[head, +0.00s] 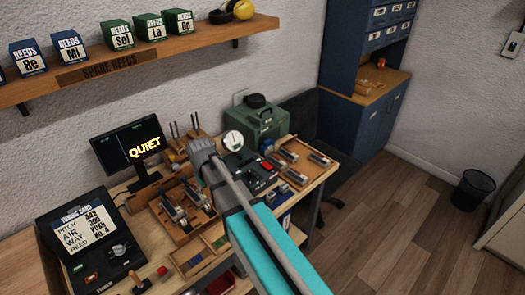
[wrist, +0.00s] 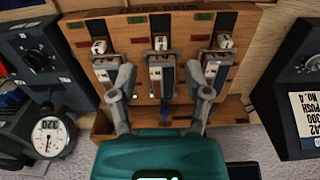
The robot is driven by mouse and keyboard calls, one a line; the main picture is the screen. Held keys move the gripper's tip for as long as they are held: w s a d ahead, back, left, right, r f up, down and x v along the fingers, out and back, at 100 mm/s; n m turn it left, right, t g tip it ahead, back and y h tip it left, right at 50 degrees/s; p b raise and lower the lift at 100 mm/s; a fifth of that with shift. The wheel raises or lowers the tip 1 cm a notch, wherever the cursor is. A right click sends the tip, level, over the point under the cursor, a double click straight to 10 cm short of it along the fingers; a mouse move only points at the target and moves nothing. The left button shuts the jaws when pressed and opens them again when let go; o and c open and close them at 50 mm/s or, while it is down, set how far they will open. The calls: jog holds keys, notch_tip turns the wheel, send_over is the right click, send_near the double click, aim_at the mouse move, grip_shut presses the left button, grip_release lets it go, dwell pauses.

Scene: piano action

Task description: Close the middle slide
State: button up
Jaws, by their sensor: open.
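A wooden board (wrist: 145,22) with three metal slides side by side fills the upper middle of the wrist view. It also shows as a wooden rack (head: 168,226) on the bench in the head view. The middle slide (wrist: 161,60) has a pale top piece on a dark track. My gripper (wrist: 160,76) is open, one finger on each side of the middle slide. The fingers overlap parts of the left slide (wrist: 100,49) and right slide (wrist: 224,42) in the picture. I cannot tell whether they touch anything. In the head view my arm hides part of the bench.
A green machine (head: 262,122) with a gauge (wrist: 48,137) stands on the other side. A shelf of reed boxes (head: 120,36) hangs above.

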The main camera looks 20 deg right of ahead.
jog(key=s+d+f+m+b, duration=0.5)
jog(key=s+d+f+b, duration=0.3)
jog(key=s+d, duration=0.4)
jog(key=w+d+r+m+t+h, duration=0.1)
jog(key=w+d+m, duration=0.3)
jog(key=w, duration=0.4)
jog(key=w+d+r+m+t+h, duration=0.1)
jog(key=w+d+m+h, duration=0.3)
jog(key=w, duration=0.4)
jog(key=w+d+r+m+h, duration=0.3)
jog(key=w+d+m, duration=0.1)
jog(key=w, duration=0.4)
jog(key=shift+w+d+r+t, duration=0.25)
jog(key=shift+w+r+t, duration=0.05)
jog(key=shift+r+t, duration=0.1)
jog(key=shift+w+d+r+m+h, duration=0.2)
jog(key=shift+w+d+m+h, duration=0.1)
jog(key=shift+w, duration=0.3)
jog(key=s+a+f+n+g+y, duration=0.1)
jog(key=s+a+n+y, duration=0.3)
jog(key=s, duration=0.9)
jog(key=s+a+f+n+g+y, duration=0.1)
jog(key=s+a+f+n+y, duration=0.3)
jog(key=s+a+n, duration=0.5)
jog(key=s+a, duration=0.1)
jog(key=s, duration=0.3)
jog(key=shift+a+f+g+y, duration=0.15)
jog(key=shift+g+y, duration=0.15)
jog(key=shift+g, duration=0.1)
